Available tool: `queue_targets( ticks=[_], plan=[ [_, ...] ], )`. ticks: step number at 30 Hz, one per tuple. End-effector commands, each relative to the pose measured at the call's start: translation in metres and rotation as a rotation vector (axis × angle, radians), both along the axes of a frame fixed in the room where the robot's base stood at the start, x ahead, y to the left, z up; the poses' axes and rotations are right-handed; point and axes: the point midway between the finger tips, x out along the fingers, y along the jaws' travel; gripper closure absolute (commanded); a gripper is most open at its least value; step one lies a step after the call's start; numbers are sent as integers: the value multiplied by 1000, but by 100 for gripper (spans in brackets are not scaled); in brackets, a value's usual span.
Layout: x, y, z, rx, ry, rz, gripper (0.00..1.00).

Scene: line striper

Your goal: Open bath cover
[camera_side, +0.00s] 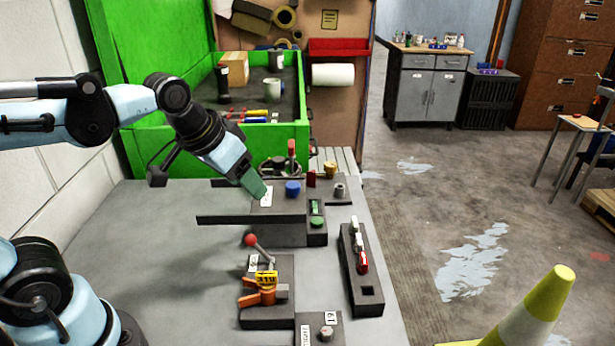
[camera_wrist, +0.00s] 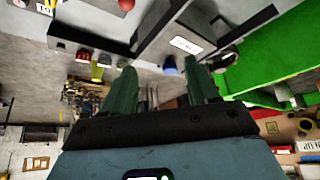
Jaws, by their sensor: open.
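My gripper (camera_side: 263,193) hangs tilted down over the dark box in the side view, near a white label (camera_side: 267,197). In the wrist view its two green fingers (camera_wrist: 160,88) stand apart with nothing held between them. A blue round knob (camera_side: 292,188) sits on the box top (camera_side: 278,208), just right of the gripper. The blue knob also shows in the wrist view (camera_wrist: 170,66), between the fingers in the picture, but contact cannot be told. No part is marked as the bath cover; I cannot tell which piece it is.
A green knob (camera_side: 316,221) stands right of the box. A red-ball lever (camera_side: 250,240) and orange clamp (camera_side: 262,290) stand in front. A dark strip with switches (camera_side: 361,285) lies at right. A green open bin (camera_side: 180,128) stands behind. The bench's left part (camera_side: 150,240) is clear.

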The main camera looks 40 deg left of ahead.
Motion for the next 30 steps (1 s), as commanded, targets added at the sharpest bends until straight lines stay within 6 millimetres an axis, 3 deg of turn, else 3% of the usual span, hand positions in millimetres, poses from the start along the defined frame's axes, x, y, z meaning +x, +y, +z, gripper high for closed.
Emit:
queue_targets(
  ticks=[3, 9, 18, 24, 30],
  plan=[
    [24, 1, 21, 1, 84, 1, 41],
    [61, 4, 44, 2, 227, 1, 41],
    [111, 8, 57, -1, 426, 2, 41],
    [125, 9, 56, -3, 498, 1, 41],
    [127, 9, 49, -2, 511, 0, 41]
  ],
)
